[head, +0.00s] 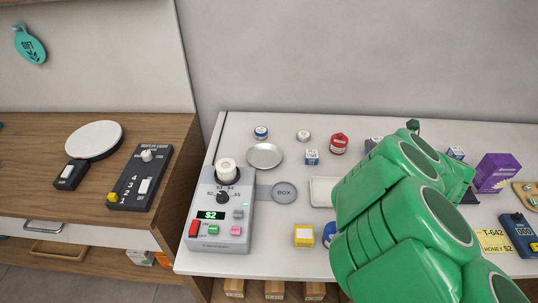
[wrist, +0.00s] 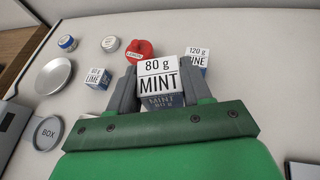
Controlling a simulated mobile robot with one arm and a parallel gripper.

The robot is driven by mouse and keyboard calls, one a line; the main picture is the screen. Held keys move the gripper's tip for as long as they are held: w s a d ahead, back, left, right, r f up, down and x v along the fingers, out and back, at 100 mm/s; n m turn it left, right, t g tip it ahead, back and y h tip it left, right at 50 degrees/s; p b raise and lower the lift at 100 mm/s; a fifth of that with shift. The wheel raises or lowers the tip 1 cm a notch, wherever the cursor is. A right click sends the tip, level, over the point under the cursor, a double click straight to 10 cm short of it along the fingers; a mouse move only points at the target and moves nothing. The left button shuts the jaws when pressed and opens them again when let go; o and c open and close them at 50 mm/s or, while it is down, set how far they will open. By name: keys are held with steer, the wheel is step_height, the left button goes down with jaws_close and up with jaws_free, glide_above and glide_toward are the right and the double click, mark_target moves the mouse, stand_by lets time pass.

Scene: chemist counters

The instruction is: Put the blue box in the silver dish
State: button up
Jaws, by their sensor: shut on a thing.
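My gripper (wrist: 161,88) is shut on a small box (wrist: 161,78) with a white label reading "80 g MINT" and a blue lower face. One finger is on each side of it. I cannot tell whether the box touches the counter. The silver dish (head: 265,155) is round, shallow and empty, on the white counter left of my arm. It also shows at the left of the wrist view (wrist: 53,76), apart from my gripper. In the head view my green arm hides the fingertips.
A small "LIME" box (wrist: 97,78) stands between the dish and my gripper. A red-lidded jar (wrist: 139,50) and a "120 g" box (wrist: 196,60) stand close to the held box.

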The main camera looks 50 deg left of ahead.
mark_target(266, 159)
steer(key=s+a+n+g, duration=0.1)
steer(key=s+a, duration=0.2)
steer(key=a, duration=0.2)
steer(key=s+a+f+n+g, duration=0.1)
steer(key=s+a, duration=0.2)
steer(key=a, duration=0.2)
steer(key=s+a+n+g+y, duration=0.1)
steer(key=s+a, duration=0.2)
steer(key=a, duration=0.2)
steer(key=shift+a+f, duration=0.35)
steer(key=s+a+n+g, duration=0.3)
steer(key=s+a, duration=0.8)
steer(key=a, duration=0.1)
steer(key=shift+y, duration=0.4)
steer(key=shift+s+a+f, duration=0.1)
steer(key=shift+a+f, duration=0.05)
steer(key=shift+f, duration=1.9)
steer(key=shift+s+a+f, duration=0.1)
steer(key=shift+a+f, duration=0.05)
steer(key=shift+f, duration=1.85)
steer(key=o, duration=1.1)
steer(key=shift+f, duration=0.1)
